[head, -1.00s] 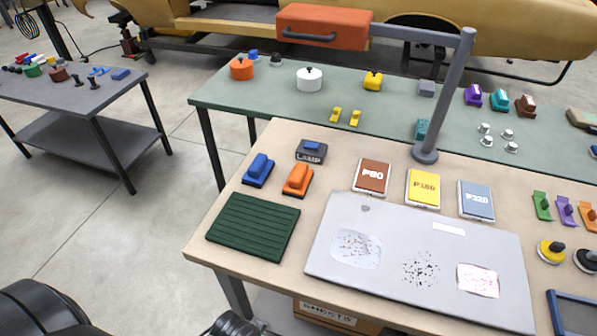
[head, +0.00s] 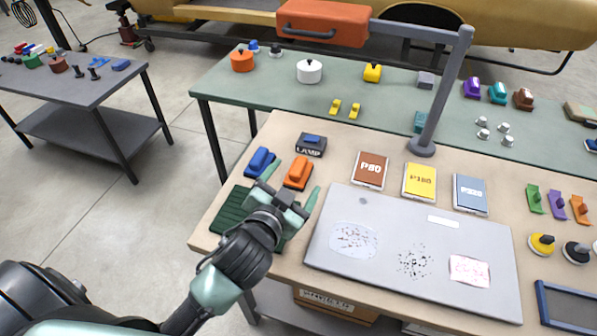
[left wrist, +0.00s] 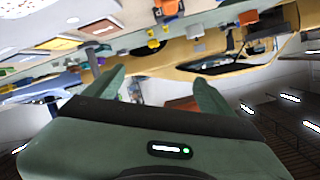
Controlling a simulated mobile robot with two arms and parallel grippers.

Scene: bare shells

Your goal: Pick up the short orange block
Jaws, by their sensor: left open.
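The short orange block (head: 298,172) lies on the near tan table, right of a similar blue block (head: 260,162) and in front of the dark lamp box. My left gripper (head: 294,177) is open and empty. In the head view its two fingers point toward the orange block, one tip to each side of it in the picture. The gripper looks above the table; its exact height cannot be told. Its spread fingers also show in the left wrist view (left wrist: 160,80), where I cannot identify the block for sure. My right gripper is not in view.
A ribbed green mat (head: 232,212) lies partly under my arm. The lamp box (head: 311,144) stands close behind the block. A grey panel (head: 345,275) lies to the right, with sandpaper packs (head: 370,171) behind it.

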